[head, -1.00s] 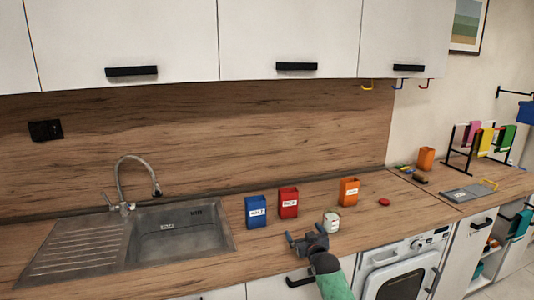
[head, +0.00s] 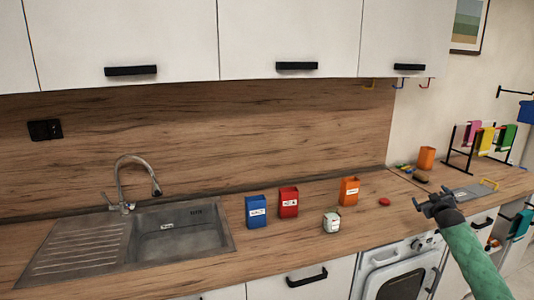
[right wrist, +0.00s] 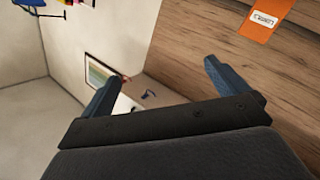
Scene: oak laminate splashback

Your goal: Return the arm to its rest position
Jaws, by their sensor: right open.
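My right gripper (head: 432,204) is at the right of the head view, above the counter's front edge over the washing machine. Its fingers are apart and nothing is between them. In the right wrist view its two blue-grey fingertips (right wrist: 158,80) are spread wide and empty. My right forearm comes in from the lower right. My left gripper is not in view.
On the counter (head: 290,245) stand a blue box (head: 256,212), a red box (head: 288,203), an orange box (head: 348,192), a small white jar (head: 331,222) and a red disc (head: 384,202). The sink (head: 180,232) is left. A drying rack (head: 470,150) with cloths stands at right.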

